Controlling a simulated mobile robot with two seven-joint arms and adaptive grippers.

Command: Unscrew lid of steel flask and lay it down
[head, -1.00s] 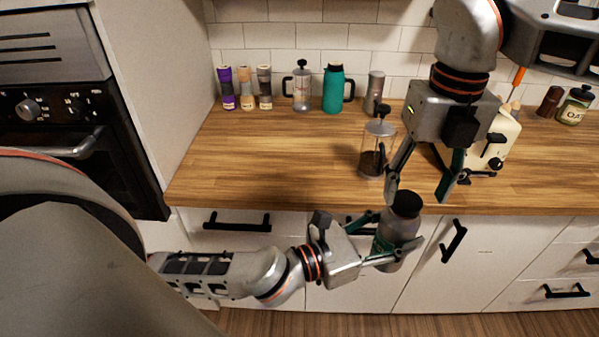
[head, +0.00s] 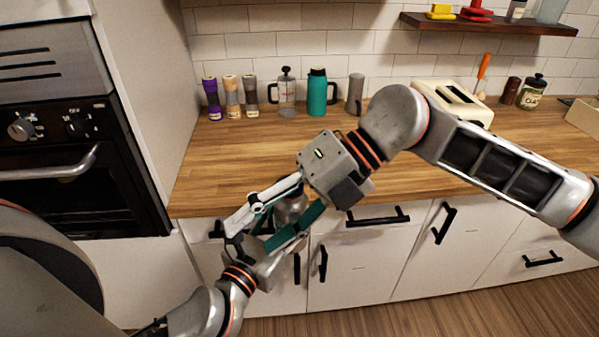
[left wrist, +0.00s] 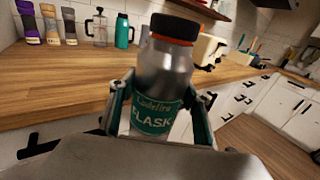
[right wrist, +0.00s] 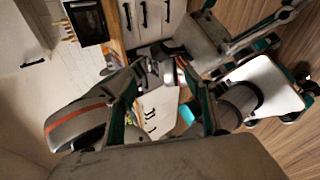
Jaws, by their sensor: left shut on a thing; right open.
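The steel flask has a teal label and a black lid (left wrist: 175,26), which sits on its top in the left wrist view. My left gripper (left wrist: 165,97) is shut around the flask's labelled lower body (left wrist: 165,70). In the head view, the flask's silver side (head: 291,209) shows in front of the counter edge, and its lid is hidden by my right arm. My right gripper (head: 253,236) is open, its fingers crossing in front of the flask and left gripper. The right wrist view shows its fingers apart (right wrist: 167,110); I cannot tell whether they touch anything.
The wooden counter (head: 240,160) has clear room at its left. Along the back stand several grinders (head: 232,98), a French press (head: 287,95), a teal jug (head: 317,95) and a cream toaster (head: 440,98). An oven (head: 65,150) stands at left.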

